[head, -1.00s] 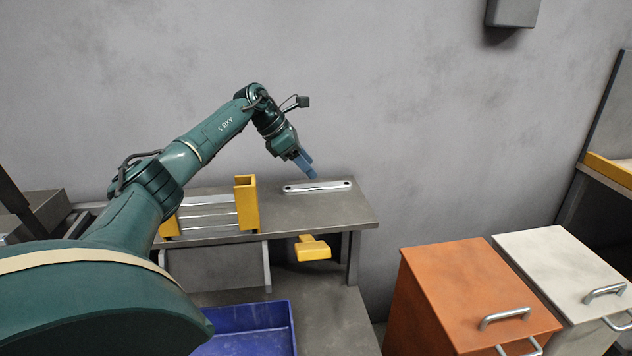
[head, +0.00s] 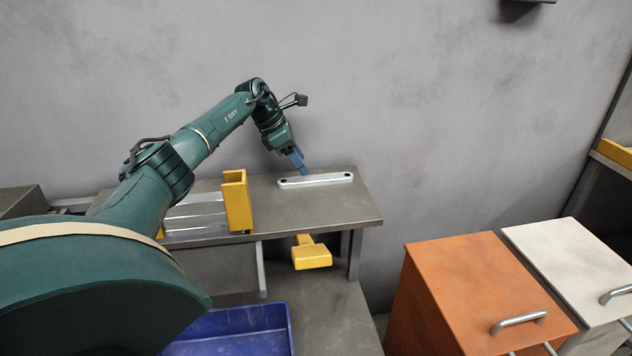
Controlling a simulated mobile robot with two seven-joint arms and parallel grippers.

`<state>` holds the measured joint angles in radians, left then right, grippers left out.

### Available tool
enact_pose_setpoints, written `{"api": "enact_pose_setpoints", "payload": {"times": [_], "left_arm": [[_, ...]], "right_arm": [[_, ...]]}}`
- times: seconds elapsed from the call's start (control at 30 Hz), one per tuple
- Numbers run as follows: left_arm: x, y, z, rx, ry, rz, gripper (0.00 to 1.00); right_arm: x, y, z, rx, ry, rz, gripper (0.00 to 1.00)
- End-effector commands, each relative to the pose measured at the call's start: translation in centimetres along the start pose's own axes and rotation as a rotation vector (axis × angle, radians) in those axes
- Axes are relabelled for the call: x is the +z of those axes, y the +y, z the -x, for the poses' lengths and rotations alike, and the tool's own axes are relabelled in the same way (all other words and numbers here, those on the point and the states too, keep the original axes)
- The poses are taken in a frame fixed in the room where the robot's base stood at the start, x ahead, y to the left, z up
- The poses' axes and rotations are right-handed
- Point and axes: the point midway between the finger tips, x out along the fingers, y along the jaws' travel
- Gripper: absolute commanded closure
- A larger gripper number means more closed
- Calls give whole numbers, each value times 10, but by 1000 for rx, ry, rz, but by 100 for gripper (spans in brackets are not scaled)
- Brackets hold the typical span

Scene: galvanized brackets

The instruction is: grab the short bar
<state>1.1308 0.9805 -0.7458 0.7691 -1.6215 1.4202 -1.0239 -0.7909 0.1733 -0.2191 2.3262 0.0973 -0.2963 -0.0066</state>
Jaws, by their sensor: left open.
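The short bar (head: 325,180) is a flat silver bar with rounded ends and a dark hole near each end. It lies flat on the grey raised shelf, near its back edge. My left gripper (head: 303,171) has blue-grey fingers pointing down, just above or behind the left part of the bar. It is open and nothing shows between its fingers; whether it touches the bar I cannot tell. My right gripper is out of view.
A yellow holder (head: 237,203) with long silver bars stands left on the grey shelf (head: 330,208). A yellow block (head: 311,256) sticks out below the shelf edge. A blue tray (head: 240,322) sits lower. Orange (head: 470,270) and white (head: 575,255) cabinets stand right.

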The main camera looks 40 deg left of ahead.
Motion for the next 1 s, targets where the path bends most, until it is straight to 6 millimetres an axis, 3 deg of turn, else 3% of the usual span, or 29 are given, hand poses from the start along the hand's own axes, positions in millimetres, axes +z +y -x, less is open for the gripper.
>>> {"api": "enact_pose_setpoints", "payload": {"times": [0.4, 0.73, 1.0], "left_arm": [[4, -2, -49, -1, -1, 1, 45], [4, -2, -55, 1, -1, 0, 45], [4, -2, -55, 1, 0, 0, 68]], "right_arm": [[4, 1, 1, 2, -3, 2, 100], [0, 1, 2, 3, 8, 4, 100], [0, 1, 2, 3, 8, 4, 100]]}}
